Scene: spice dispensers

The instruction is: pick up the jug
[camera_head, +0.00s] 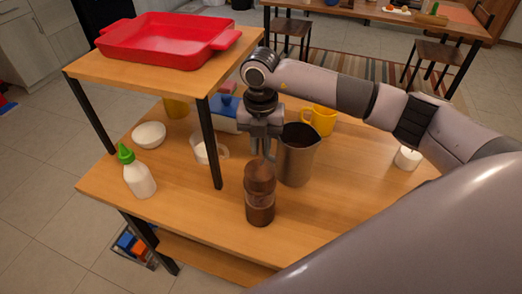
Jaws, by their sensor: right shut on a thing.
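The jug (298,160) is a tall grey-brown container with a dark open top, upright at the middle of the wooden table. My right gripper (263,152) points down at the jug's left side and is shut on it. The exact place of contact is hard to see, as the fingers hide it. Whether the jug's base touches the table is not clear. A dark brown grinder (260,195) stands in front of the jug, close to its lower left. My left gripper is not in view.
A raised shelf (165,85) with a red baking dish (165,42) stands at the left; its black leg is near my gripper. A yellow mug (321,120) is behind the jug. A white bowl (149,134), green-capped bottle (138,178) and candle (407,158) stand around. The table's front right is clear.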

